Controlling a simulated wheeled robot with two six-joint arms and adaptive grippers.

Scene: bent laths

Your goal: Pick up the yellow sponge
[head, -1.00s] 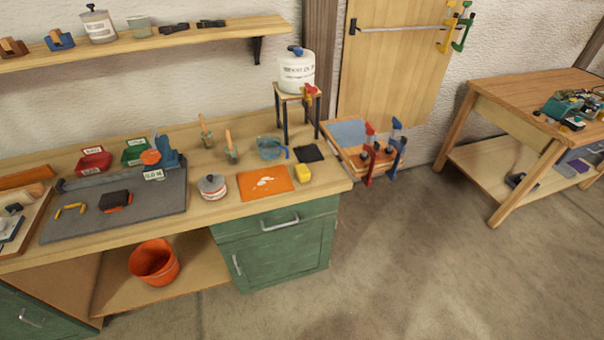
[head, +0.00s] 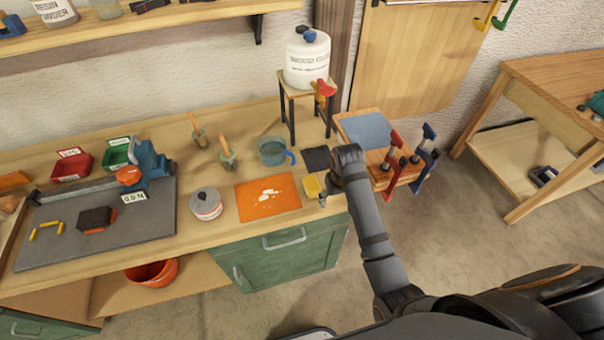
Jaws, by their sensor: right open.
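The yellow sponge (head: 311,187) lies on the wooden workbench near its right end, just right of the orange mat. My right gripper (head: 322,196) is at the bench's right end, with its fingers close beside the sponge on its right side. Its jaws are open. The wrist hides part of the area right of the sponge, and I cannot tell whether a finger touches it. My left gripper is not in view.
The orange mat (head: 256,203) and a white tin (head: 206,205) lie left of the sponge. A dark pad (head: 317,159) and a blue-handled clear jug (head: 273,152) are behind it. A small stand (head: 306,113) holds a large white container. Red and blue clamps (head: 393,165) stand to the right.

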